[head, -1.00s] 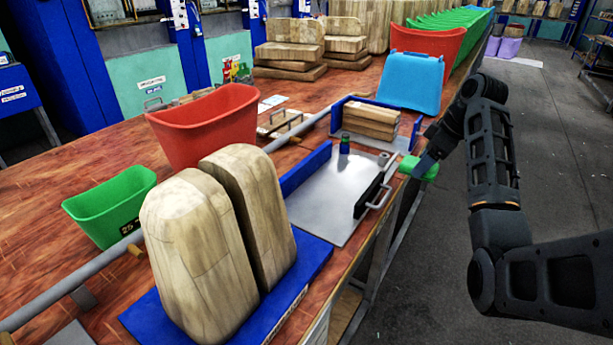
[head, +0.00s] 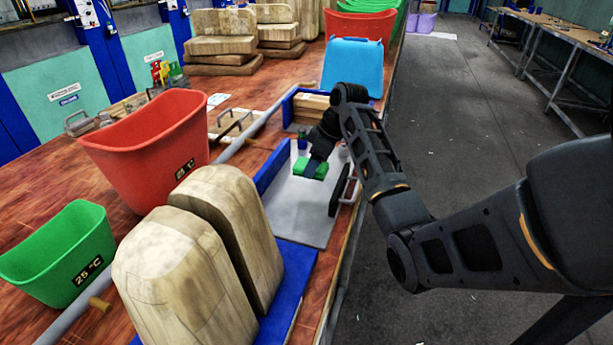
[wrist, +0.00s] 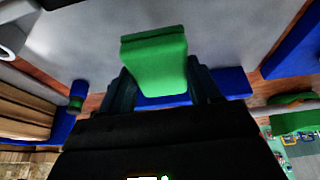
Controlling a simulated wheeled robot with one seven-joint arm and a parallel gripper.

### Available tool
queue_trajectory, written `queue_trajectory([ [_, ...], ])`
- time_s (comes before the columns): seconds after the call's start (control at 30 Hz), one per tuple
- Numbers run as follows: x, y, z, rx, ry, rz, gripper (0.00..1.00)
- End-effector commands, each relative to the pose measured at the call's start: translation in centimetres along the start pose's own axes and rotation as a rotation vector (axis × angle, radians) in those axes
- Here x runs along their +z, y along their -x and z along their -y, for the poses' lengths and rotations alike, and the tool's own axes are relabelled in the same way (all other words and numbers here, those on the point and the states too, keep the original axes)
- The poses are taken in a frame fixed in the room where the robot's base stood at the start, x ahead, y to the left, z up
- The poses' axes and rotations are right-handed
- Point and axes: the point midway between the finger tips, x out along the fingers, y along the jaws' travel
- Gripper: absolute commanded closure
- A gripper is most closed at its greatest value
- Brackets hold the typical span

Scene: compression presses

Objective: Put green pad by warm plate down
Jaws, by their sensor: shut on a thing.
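My gripper (head: 315,158) is shut on the green pad (head: 310,169). In the head view it holds the pad over the grey metal plate (head: 300,212). In the wrist view the pad (wrist: 155,58) sits between the two dark fingers, with the grey plate beyond it. I cannot tell whether the pad touches the plate. A black handle (head: 340,188) stands on the plate's right edge, close to the pad. A small green and blue bottle (head: 302,140) stands just behind the pad.
Two large wooden blocks (head: 215,250) stand in front of the plate on a blue base. A blue bin (head: 352,68) is behind. The floor aisle at right is clear.

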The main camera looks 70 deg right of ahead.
Motion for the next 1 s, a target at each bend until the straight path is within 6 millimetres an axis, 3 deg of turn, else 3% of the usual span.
queue_trajectory([
  [0.2, -1.1, -1.7, 0.8, 0.0, 0.0, 0.0, 0.62],
  [0.53, 0.3, -5.2, 0.9, -0.001, -0.002, 0.001, 0.62],
  [0.93, 0.5, -5.7, 0.9, 0.0, 0.0, 0.0, 0.62],
  [0.97, 0.5, -5.7, 0.9, 0.0, 0.0, 0.0, 0.35],
  [1.0, 0.5, -5.6, 0.9, 0.0, 0.0, 0.0, 0.31],
])
